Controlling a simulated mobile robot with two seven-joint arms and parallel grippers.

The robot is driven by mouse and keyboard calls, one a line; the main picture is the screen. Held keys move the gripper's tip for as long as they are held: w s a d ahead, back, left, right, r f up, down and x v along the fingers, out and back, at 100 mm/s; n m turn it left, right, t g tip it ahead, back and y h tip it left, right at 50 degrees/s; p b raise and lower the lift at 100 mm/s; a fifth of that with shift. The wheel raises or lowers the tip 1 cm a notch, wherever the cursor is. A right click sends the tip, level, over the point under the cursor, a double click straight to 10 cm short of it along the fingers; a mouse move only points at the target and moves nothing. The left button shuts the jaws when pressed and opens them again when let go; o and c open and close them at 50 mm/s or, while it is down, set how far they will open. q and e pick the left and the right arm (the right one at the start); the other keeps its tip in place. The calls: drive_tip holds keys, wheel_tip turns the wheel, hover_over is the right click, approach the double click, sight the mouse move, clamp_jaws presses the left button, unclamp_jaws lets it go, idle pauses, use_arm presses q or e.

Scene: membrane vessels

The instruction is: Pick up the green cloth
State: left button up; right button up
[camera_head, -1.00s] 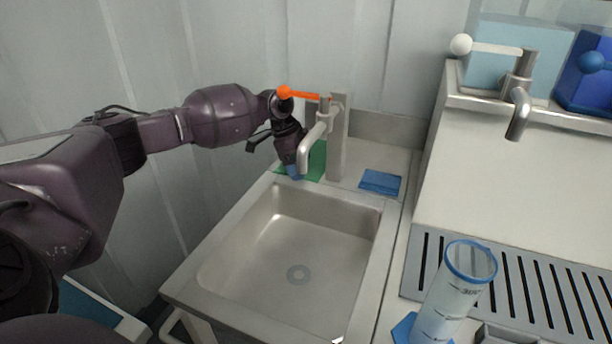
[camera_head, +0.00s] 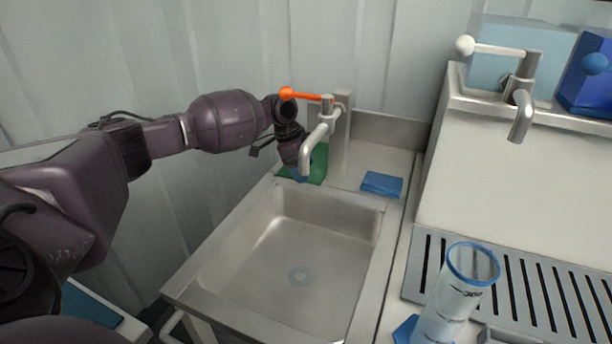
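The green cloth (camera_head: 318,168) lies on the rim behind the sink, at the back left, partly hidden by the tap (camera_head: 318,140) and my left gripper. My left gripper (camera_head: 299,176) points down at the cloth's left part, behind the tap spout. Its fingertips are mostly hidden, so I cannot tell whether they are open or shut, or whether they touch the cloth. My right gripper is not in view.
The tap with an orange-knobbed lever stands right beside my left gripper. A folded blue cloth (camera_head: 382,184) lies to the right. The sink basin (camera_head: 290,250) is empty. A clear blue-rimmed cylinder (camera_head: 460,290) stands at the front right by a slotted drain (camera_head: 540,300).

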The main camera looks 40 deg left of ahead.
use_arm(q)
drive_tip(key=shift+s+f, duration=0.1)
drive_tip(key=shift+f, duration=0.25)
clamp_jaws()
idle(0.3)
